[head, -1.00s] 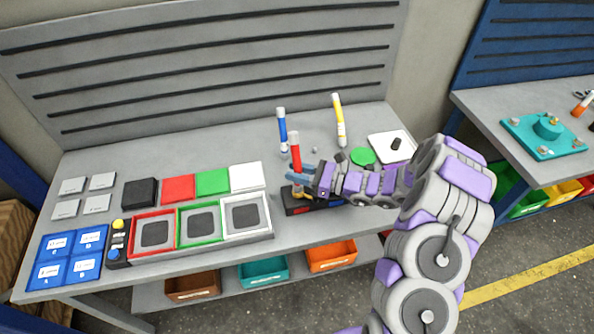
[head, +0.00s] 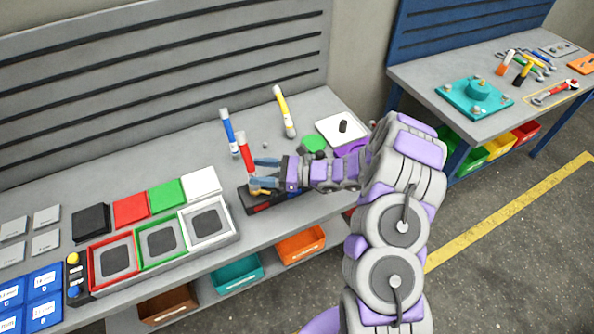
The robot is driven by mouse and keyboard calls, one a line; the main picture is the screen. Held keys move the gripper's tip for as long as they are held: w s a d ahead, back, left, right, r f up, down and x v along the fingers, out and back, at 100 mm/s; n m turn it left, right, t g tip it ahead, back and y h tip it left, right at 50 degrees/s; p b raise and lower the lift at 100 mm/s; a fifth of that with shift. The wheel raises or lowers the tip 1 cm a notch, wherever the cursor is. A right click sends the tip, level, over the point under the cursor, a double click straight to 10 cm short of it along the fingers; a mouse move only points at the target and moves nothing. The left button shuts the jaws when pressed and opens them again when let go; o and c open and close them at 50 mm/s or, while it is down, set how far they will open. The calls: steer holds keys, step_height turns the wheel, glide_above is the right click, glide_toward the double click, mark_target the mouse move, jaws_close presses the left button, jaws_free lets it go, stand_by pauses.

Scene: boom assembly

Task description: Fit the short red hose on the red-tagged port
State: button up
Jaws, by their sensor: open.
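The short red hose (head: 246,156) has a white top end and stands nearly upright, leaning slightly, over the left end of the dark port block (head: 258,205). A red tag (head: 260,208) shows on the block's front. My gripper (head: 261,174) is open, its blue fingers apart just right of the hose. The hose does not look gripped. A small brass-coloured piece shows by the lower finger, at the hose's foot. I cannot tell how far the hose's lower end sits on the port. My gripper and arm hide the block's right part.
A blue hose (head: 229,132) and a yellow hose (head: 284,112) stand behind. Coloured trays (head: 160,243) stand at left. The bench between is mostly clear.

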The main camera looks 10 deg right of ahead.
steer(key=p+v, duration=0.1)
steer(key=v, duration=1.3)
steer(key=shift+p, duration=0.4)
steer(key=shift+d, duration=0.1)
steer(key=s+a+r+n+g+h, duration=0.6)
steer(key=s+a+r+n+g, duration=0.4)
steer(key=s+r+n, duration=0.55)
steer(key=s+d+n+t+h, duration=0.1)
steer(key=s+d+h, duration=0.2)
steer(key=s, duration=0.3)
steer(key=s+d+r+n+t+h, duration=0.1)
steer(key=s+d+n+h, duration=0.1)
steer(key=s, duration=0.5)
steer(key=s+d+n+t+h, duration=0.1)
steer(key=s+d+n+h, duration=0.1)
steer(key=s+d+h, duration=0.2)
steer(key=s+h, duration=0.2)
steer(key=s, duration=0.1)
steer(key=shift+d+r+t+b, duration=0.25)
steer(key=shift+d+t+b, duration=0.05)
steer(key=shift+d+b, duration=0.05)
steer(key=shift+w+n, duration=0.1)
steer(key=shift+n, duration=0.15)
